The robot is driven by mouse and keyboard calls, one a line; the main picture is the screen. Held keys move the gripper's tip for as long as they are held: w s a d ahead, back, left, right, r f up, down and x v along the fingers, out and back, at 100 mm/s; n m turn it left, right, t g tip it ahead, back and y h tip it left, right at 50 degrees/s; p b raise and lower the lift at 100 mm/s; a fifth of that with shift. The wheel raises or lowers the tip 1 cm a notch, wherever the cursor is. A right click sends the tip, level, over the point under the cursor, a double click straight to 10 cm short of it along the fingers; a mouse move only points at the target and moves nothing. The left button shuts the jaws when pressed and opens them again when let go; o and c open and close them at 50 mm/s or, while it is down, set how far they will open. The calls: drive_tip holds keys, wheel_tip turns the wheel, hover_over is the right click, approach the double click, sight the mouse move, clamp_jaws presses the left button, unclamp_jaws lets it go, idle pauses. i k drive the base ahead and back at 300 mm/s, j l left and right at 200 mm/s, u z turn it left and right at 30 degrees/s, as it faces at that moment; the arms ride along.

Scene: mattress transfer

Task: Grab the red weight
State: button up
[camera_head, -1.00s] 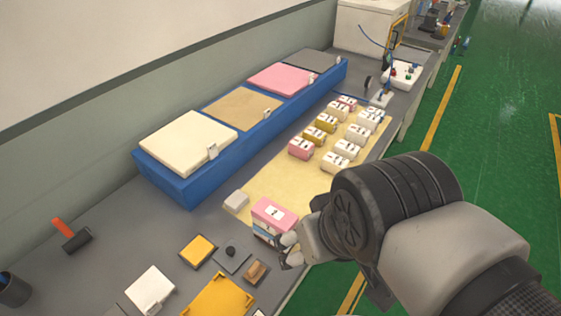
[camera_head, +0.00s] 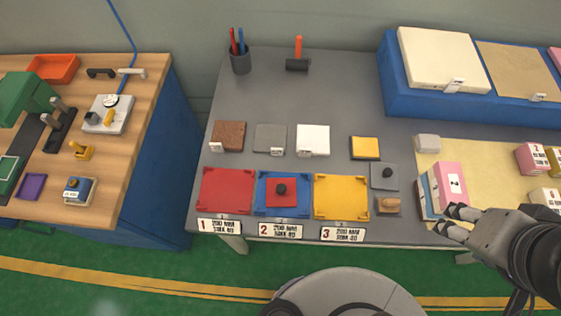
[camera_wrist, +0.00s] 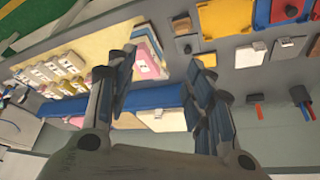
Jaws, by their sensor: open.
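The red weight (camera_head: 281,197) is a small red square with a black knob on top. It sits in the blue tray (camera_head: 262,207), between a red tray (camera_head: 225,188) and a yellow tray (camera_head: 340,196) at the table's front edge. My gripper (camera_head: 456,221) is at the lower right in the head view, well to the right of the weight, beside a stack with a pink block (camera_head: 453,182). In the wrist view my gripper (camera_wrist: 162,62) has its fingers wide apart with nothing between them. The red weight (camera_wrist: 285,12) shows there at the upper right edge.
A grey weight with a black knob (camera_head: 386,180) and a wooden stamp-like piece (camera_head: 388,205) lie between the yellow tray and the pink stack. Small sample squares lie behind the trays. The back middle is clear.

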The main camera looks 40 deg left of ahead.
sight(279, 192)
drive_tip(key=k+j+u, duration=0.1)
drive_tip(key=u, duration=2.15)
